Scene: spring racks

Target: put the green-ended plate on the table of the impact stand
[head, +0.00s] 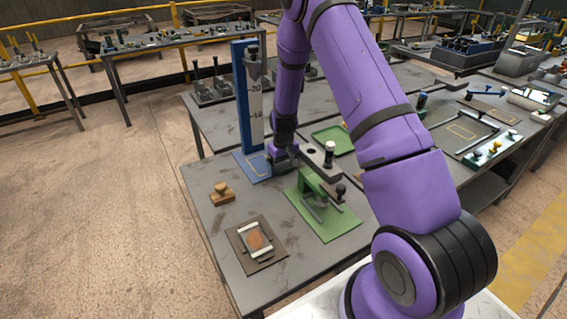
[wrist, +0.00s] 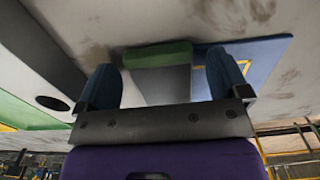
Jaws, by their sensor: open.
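The impact stand (head: 240,110) is a tall blue column with a pale numbered scale and a blue base marked with a yellow outline. My gripper (head: 283,162) is low beside its foot, over the right part of the base. In the wrist view my gripper (wrist: 162,85) is open, its two blue fingertips apart. Between and beyond them is the grey plate with a green end (wrist: 157,53). The blue base (wrist: 270,52) shows behind and right of it. Whether the plate touches the fingertips or what it rests on I cannot tell. The plate is hidden in the head view.
A green fixture (head: 338,225) with a dark arm and knobs stands close to the right of my gripper. A wooden block (head: 222,194) and a brown mat with a framed piece (head: 241,236) lie at the front left. Bare tabletop separates them.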

